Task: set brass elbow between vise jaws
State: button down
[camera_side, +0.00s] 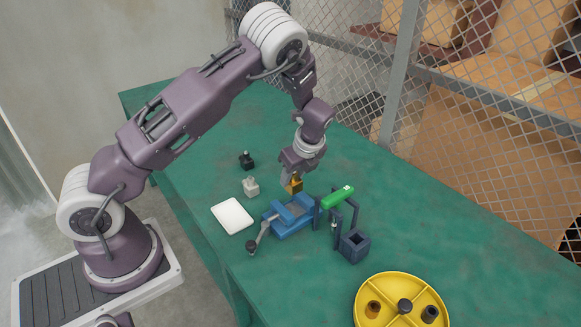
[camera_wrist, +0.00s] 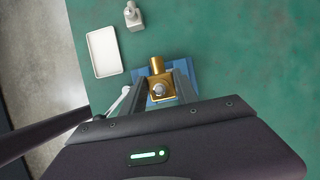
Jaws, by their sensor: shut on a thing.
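The brass elbow (camera_wrist: 157,83) is held between the fingers of my gripper (camera_wrist: 160,92), which is shut on it. In the side view the brass elbow (camera_side: 294,185) hangs from my gripper (camera_side: 290,176) just above and behind the blue vise (camera_side: 288,217). The vise lies on the green table, with a grey handle and dark knob at its left front. In the wrist view the vise (camera_wrist: 191,74) shows partly below the elbow; the elbow and fingers hide most of it. I cannot tell the exact gap between elbow and jaws.
A white tray (camera_side: 232,216) lies left of the vise. A grey fitting (camera_side: 251,187) and a black fitting (camera_side: 246,160) stand behind it. A dark stand with a green bar (camera_side: 338,198), a dark square block (camera_side: 354,246) and a yellow divided tray (camera_side: 375,287) are to the right.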

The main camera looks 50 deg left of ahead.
send_over(293, 210)
jog(key=shift+w+a+f, duration=0.1)
jog(key=shift+f, duration=1.7)
jog(key=shift+a+f, duration=0.1)
jog(key=shift+f, duration=1.95)
jog(key=shift+d+f, duration=0.15)
jog(key=shift+f, duration=0.2)
jog(key=c, duration=1.1)
grip_release()
jog(key=shift+s, duration=0.2)
jog(key=shift+w+r, duration=0.15)
jog(key=shift+r, duration=3.9)
